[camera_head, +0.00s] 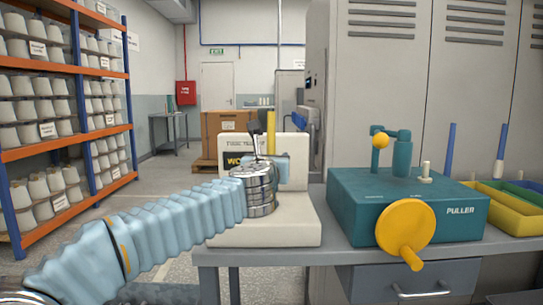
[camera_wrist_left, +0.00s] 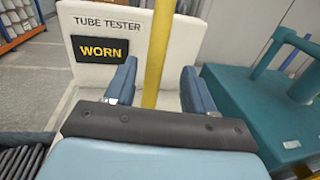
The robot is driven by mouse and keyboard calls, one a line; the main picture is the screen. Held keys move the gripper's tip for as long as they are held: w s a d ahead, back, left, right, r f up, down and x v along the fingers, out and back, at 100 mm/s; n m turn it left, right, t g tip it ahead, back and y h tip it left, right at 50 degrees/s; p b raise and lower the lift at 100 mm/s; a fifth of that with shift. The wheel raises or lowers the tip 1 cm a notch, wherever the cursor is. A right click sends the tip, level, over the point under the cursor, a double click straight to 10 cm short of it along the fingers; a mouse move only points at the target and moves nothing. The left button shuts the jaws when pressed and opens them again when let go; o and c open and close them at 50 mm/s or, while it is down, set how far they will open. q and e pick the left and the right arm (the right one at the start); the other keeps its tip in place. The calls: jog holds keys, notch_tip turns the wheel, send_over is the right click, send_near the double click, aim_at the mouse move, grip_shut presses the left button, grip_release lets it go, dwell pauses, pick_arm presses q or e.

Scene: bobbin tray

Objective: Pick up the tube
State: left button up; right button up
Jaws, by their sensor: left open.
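A thin yellow tube (camera_head: 271,122) stands upright at the white tube tester (camera_head: 262,236). The tester's back panel reads "TUBE TESTER" and a dark display shows "WORN" in yellow. In the left wrist view the yellow tube (camera_wrist_left: 157,50) rises between the two blue fingers of my left gripper (camera_wrist_left: 160,82). The fingers are apart, with a gap on both sides of the tube. The tube's lower end is hidden behind the dark edge of my gripper. In the head view my left gripper (camera_head: 272,163) is in front of the tester panel, mostly hidden by my wrist.
A teal puller (camera_head: 455,222) with a yellow knob stands on the grey bench right of the tester. Farther right are yellow, green and blue trays (camera_head: 502,208) with upright blue tubes. A shelf of bobbins (camera_head: 62,140) stands at the left.

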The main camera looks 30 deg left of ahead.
pick_arm(q)
jog(key=p+x, duration=0.1)
jog(key=x, duration=0.5)
jog(key=shift+a+f, duration=0.2)
jog(key=shift+a, duration=0.15)
jog(key=shift+w, duration=0.1)
grip_shut()
